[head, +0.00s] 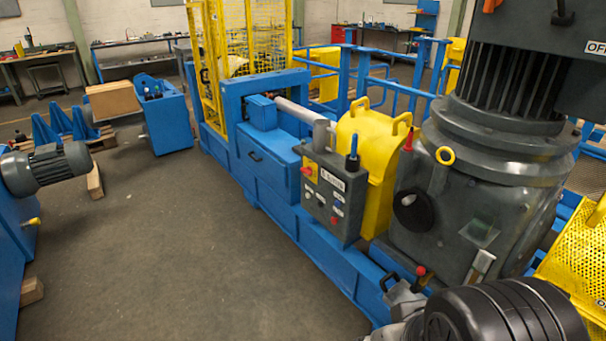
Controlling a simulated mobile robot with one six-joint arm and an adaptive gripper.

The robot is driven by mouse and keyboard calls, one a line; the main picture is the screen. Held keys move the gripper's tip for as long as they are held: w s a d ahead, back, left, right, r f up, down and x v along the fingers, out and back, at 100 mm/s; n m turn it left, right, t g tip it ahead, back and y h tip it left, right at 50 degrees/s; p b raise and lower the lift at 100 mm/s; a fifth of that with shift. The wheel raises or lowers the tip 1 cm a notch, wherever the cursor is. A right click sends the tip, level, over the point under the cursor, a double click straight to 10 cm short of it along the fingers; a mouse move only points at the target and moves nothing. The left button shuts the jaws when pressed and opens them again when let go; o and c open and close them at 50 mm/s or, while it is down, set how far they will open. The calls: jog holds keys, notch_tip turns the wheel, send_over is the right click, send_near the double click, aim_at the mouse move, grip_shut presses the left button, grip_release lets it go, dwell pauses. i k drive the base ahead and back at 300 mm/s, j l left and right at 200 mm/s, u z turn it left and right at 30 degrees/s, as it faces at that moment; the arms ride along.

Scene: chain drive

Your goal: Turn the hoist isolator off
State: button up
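No isolator is named as the hoist's on any label I can read. A dark grey box (578,72) is cut off at the upper right, with a white label (597,48) that seems to read OFF. A black handle (562,13) and an orange knob (490,5) show above, at the top edge. A grey control panel (335,192) with a red button (307,172) and several small controls stands in the middle. My black and grey arm end shows at the bottom right, cut off by the frame. I cannot make out fingertips, and it appears apart from these controls.
A large grey ribbed machine (470,215) fills the right side. A yellow guard (368,150) and blue frame (270,180) stand beside the panel. A red-knobbed lever (421,271) is low by my arm. A grey motor (48,168) is at left; the floor (190,260) between is clear.

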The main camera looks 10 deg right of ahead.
aim_at(308, 172)
jog(key=i+j, duration=0.15)
jog(key=i, duration=0.35)
jog(key=i+j+z, duration=0.1)
jog(key=i, duration=0.4)
jog(key=i+j, duration=0.3)
jog(key=i, duration=0.15)
jog(key=i+j, duration=0.2)
jog(key=i, duration=0.3)
jog(key=i+j+z, duration=0.1)
jog(key=i, duration=0.35)
jog(key=i+j, duration=0.35)
jog(key=i, duration=0.15)
jog(key=z, duration=0.05)
